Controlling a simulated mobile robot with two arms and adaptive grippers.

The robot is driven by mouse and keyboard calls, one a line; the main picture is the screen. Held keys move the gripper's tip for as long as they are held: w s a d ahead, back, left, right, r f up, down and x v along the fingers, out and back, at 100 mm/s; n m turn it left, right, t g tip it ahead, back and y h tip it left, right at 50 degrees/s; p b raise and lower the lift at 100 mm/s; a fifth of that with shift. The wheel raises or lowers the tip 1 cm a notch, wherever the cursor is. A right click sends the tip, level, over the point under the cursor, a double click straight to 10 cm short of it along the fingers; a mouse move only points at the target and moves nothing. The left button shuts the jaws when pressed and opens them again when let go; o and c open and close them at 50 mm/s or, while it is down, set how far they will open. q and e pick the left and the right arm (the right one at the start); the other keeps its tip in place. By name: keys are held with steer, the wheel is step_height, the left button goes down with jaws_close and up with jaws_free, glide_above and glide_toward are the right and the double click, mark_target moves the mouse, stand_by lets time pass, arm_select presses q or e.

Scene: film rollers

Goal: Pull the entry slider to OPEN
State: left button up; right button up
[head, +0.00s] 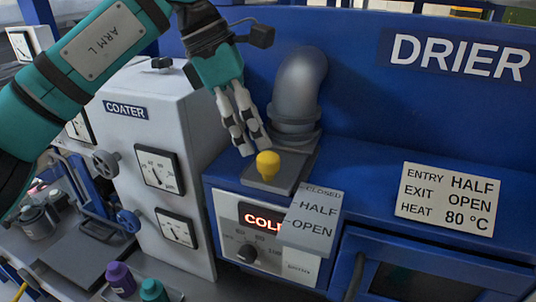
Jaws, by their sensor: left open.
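The entry slider's yellow knob (267,164) stands on a grey plate (285,178) on top of the blue drier, in front of a grey bent pipe. A label plate (312,218) beside it reads CLOSED, HALF and OPEN from back to front. The knob looks nearest the CLOSED end. My left gripper (249,143) reaches down from above, open and empty, with its fingertips just above and to the left of the knob. I cannot tell whether a finger touches the knob. My right gripper is not in view.
The grey pipe (298,92) rises close behind the knob. The white coater cabinet (145,135) with gauges stands to the left. A sign (447,199) reads ENTRY HALF, EXIT OPEN, HEAT 80 °C. The display (264,219) reads partly "COL". Purple (120,280) and teal (153,290) bottles stand at the bottom left.

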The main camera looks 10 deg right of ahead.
mark_target(267, 156)
arm_select(q)
steer(key=p+x, duration=0.1)
steer(key=x, duration=0.5)
steer(key=shift+d+f, duration=0.2)
steer(key=shift+f, duration=0.1)
jaws_close()
